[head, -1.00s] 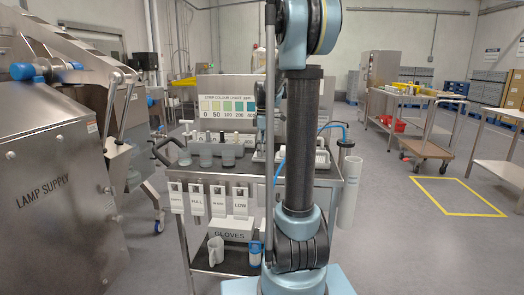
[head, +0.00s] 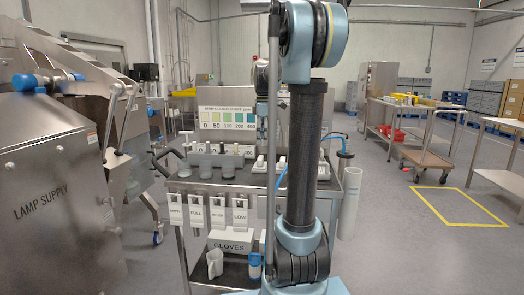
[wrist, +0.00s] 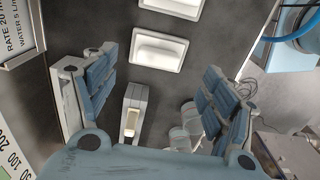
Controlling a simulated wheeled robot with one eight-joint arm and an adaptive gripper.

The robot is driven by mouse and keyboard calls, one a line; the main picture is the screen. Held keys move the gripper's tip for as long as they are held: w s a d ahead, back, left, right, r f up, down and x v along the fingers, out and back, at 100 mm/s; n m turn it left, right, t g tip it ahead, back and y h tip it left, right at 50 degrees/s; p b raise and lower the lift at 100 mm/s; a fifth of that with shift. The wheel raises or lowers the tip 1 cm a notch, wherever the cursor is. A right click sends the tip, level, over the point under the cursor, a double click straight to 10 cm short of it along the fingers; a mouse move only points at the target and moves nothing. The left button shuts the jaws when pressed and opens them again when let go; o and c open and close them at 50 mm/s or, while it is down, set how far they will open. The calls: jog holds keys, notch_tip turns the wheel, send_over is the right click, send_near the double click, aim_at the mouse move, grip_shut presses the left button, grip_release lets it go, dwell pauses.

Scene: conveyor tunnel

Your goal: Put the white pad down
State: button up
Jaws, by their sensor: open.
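My gripper (wrist: 158,62) is open in the wrist view, its blue-padded fingers spread wide over a dark surface. A narrow pale block (wrist: 133,112) stands between the fingers, apart from both; it has a whitish strip on its face. It may be the white pad, but I cannot tell. Beyond it lie a shallow white rectangular tray (wrist: 160,50) and a second white tray (wrist: 174,7), cut by the top edge. In the head view small white pieces (head: 281,164) stand on the trolley top (head: 215,182).
Clear cups (wrist: 182,138) stand close to the right finger. Hanging tags (head: 239,212) line the trolley front. The steel lamp supply machine (head: 50,220) is at left; open floor is at right.

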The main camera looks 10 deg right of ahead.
jog(key=s+a+f+m+t, duration=0.1)
jog(key=s+f+m, duration=0.3)
jog(key=s, duration=0.6)
jog(key=s+f+m, duration=0.3)
jog(key=s, duration=0.7)
jog(key=s+f+m+t, duration=0.1)
jog(key=s+f+m, duration=0.6)
jog(key=s+f, duration=0.7)
jog(key=shift+s+a+f, duration=0.2)
jog(key=shift+a+f, duration=0.25)
jog(key=shift+f, duration=0.3)
jog(key=shift+w+f, duration=0.2)
jog(key=shift+w, duration=0.15)
jog(key=shift+o, duration=0.6)
